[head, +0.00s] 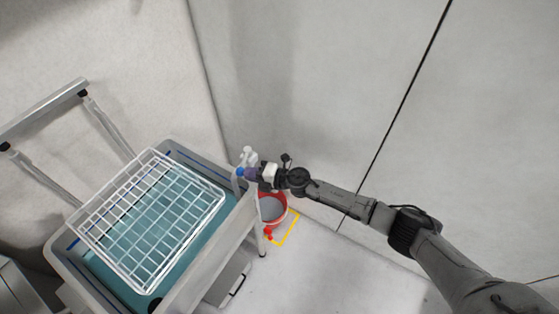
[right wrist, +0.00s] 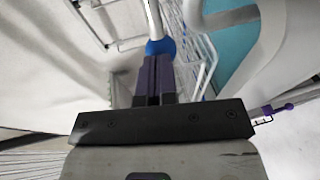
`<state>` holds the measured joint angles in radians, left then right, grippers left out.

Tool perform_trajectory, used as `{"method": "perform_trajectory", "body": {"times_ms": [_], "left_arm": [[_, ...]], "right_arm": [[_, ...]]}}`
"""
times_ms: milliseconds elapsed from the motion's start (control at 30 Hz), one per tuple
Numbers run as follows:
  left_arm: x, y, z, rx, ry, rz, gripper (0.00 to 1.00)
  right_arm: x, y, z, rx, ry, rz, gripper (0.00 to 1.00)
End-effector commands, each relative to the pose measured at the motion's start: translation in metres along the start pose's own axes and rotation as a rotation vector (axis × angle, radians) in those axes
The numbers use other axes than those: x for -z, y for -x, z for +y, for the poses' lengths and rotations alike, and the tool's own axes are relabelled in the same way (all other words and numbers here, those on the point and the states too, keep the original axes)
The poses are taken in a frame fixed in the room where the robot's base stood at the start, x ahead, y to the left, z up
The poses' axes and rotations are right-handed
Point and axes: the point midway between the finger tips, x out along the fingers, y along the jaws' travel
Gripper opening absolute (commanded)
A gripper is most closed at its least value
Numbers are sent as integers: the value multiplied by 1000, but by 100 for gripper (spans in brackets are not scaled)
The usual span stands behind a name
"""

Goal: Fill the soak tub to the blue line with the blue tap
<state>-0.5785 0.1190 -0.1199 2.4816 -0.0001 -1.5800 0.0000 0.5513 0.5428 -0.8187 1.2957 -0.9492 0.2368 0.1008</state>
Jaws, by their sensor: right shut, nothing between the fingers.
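The grey soak tub (head: 168,146) stands at left in the head view with blue-green water (head: 207,245) in it. A blue line (head: 73,243) shows on its inner wall; the rack hides part of the waterline. The blue tap (head: 240,172) is at the tub's far right corner; its blue part and pale pipe also show in the right wrist view (right wrist: 160,47). My right gripper (head: 250,173) is at the tap, its purple fingers (right wrist: 154,72) shut with nothing between them. The fingertips are right at the blue part; I cannot tell whether they touch. My left gripper is not in view.
A white wire rack (head: 150,187) lies over the tub. A red bucket (head: 283,199) stands on the floor by a yellow marking (head: 288,232), right of the tub. A grey box (head: 226,280) is below the tub. The floor at right is clear; walls stand close behind.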

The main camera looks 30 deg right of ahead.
Motion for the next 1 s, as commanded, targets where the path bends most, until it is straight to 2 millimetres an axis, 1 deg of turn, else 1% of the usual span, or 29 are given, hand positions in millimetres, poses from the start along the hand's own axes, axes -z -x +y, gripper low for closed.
{"method": "perform_trajectory", "body": {"times_ms": [33, 133, 400, 1000], "left_arm": [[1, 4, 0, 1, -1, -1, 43], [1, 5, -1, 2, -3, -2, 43], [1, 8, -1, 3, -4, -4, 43], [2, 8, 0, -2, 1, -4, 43]], "right_arm": [[2, -4, 2, 0, -1, 3, 0], [5, -10, 2, 0, 0, 5, 0], [8, -18, 3, 0, 1, 7, 0], [9, -19, 3, 0, 1, 7, 0]]}}
